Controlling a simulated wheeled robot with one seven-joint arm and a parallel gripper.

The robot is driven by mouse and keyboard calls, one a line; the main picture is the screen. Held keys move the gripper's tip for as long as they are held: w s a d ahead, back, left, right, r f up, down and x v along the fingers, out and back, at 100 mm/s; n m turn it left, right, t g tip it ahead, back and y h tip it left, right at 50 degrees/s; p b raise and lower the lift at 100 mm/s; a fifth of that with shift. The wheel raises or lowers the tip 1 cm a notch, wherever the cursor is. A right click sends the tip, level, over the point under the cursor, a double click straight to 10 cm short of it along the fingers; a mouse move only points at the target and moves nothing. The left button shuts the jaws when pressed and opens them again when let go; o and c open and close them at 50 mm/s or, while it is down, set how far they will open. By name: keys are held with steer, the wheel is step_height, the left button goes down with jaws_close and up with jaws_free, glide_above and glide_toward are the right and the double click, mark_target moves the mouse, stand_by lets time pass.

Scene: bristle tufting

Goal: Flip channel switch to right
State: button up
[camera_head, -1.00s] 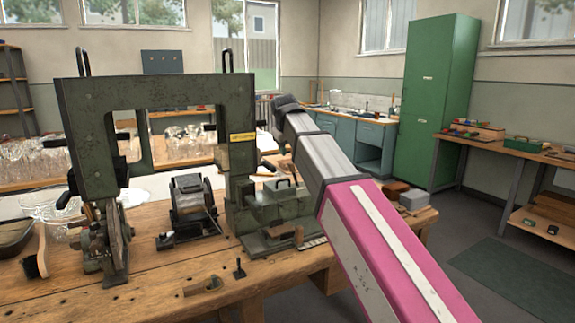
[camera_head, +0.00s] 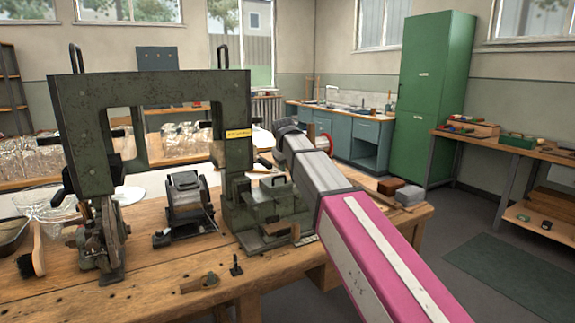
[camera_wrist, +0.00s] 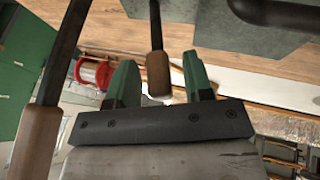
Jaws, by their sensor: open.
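In the wrist view, a wooden handle (camera_wrist: 158,72) on a dark rod lies between the two green fingers of my gripper (camera_wrist: 160,80). The fingers stand apart, with a visible gap on each side of the handle. A second wooden handle (camera_wrist: 36,145) on a dark rod is left of my gripper. I cannot tell for sure which of these, if either, is the channel switch. In the head view, my arm's end is at the right side of the green machine frame (camera_head: 75,120), and the fingers are hidden.
A red-flanged spool (camera_wrist: 92,72) is beyond the left finger. Grey machine metal (camera_wrist: 215,20) is close at the top right. On the workbench (camera_head: 160,285) are a small black lever (camera_head: 237,267) and a brush (camera_head: 38,250). Open floor lies to the right.

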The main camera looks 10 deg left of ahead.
jaws_close()
steer(key=shift+w+d+r+g+y, duration=0.2)
steer(key=shift+w+d+g+y, duration=0.35)
steer(key=shift+y, duration=0.15)
steer(key=shift+w+d+m+g+y, duration=0.15)
steer(key=shift+d+m+g+y, duration=0.15)
steer(key=shift+d+g+y, duration=0.15)
jaws_free()
steer(key=v, duration=1.1)
